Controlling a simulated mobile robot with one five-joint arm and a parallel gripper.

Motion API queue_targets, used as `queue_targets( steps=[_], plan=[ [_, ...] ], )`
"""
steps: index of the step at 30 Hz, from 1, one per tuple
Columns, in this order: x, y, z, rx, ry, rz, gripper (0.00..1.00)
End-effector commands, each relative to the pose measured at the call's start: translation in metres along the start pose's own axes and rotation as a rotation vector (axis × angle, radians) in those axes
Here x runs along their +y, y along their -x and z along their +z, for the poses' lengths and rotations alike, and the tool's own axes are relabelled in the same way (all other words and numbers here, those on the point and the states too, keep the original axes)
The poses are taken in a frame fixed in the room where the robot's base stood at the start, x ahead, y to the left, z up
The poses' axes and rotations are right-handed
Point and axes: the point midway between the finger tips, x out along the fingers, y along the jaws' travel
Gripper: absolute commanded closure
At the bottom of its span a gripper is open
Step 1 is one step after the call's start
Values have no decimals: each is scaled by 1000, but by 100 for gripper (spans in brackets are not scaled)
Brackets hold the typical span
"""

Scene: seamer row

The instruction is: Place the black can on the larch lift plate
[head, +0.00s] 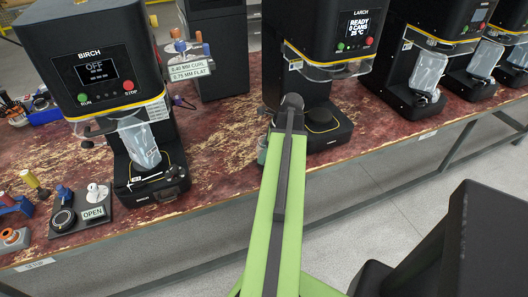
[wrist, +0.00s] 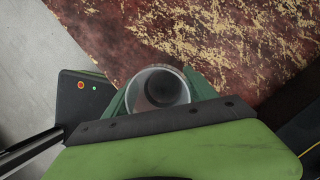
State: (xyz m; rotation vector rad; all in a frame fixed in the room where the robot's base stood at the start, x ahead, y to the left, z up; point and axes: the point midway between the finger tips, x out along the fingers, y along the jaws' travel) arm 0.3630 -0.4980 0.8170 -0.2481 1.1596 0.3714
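The Larch machine's lift plate (head: 320,122) is a dark round disc on the black base under the Larch head, with no can seen on it. My gripper (wrist: 160,92) has its dark green fingers on both sides of an open-topped can (wrist: 160,74). The can shows a pale metal rim and a grey inside; its outer side is mostly hidden, so I cannot tell its colour. In the head view my arm hides most of the gripper; a bit of green-grey (head: 262,152) shows just left of the Larch base, over the table.
The Larch screen (head: 361,27) reads ready, 0 cans. Similar machines stand right.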

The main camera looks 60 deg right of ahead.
Motion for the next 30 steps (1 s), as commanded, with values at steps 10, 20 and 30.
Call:
queue_targets(
  steps=[10, 20, 30],
  plan=[
    [0, 1, 0, 0, -1, 0, 16],
    [-1, 48, 6, 0, -2, -1, 16],
    [-2, 132, 7, 0, -3, -1, 16]
  ],
)
